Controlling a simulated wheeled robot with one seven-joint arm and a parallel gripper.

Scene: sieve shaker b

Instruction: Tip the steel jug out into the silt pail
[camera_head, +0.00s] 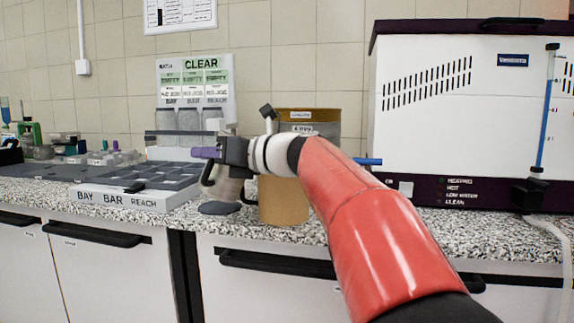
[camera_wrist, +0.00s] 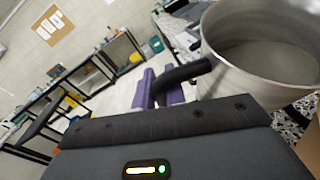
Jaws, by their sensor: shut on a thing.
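The steel jug (camera_wrist: 225,62) fills the right of the wrist view, its mouth showing and grey matter inside. My gripper (camera_wrist: 165,90), with purple fingers, is shut on the jug's dark handle (camera_wrist: 185,73). In the head view my gripper (camera_head: 207,153) is above the counter, with part of the jug (camera_head: 222,187) below it, close to the counter top. My arm hides some of the jug.
A dark round disc (camera_head: 220,208) lies on the speckled counter below the jug. A compartment tray (camera_head: 125,198) marked "BAY BAR REACH" is to the left. A large white machine (camera_head: 470,110) stands right. A rack with a "CLEAR" sign (camera_head: 200,64) is behind.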

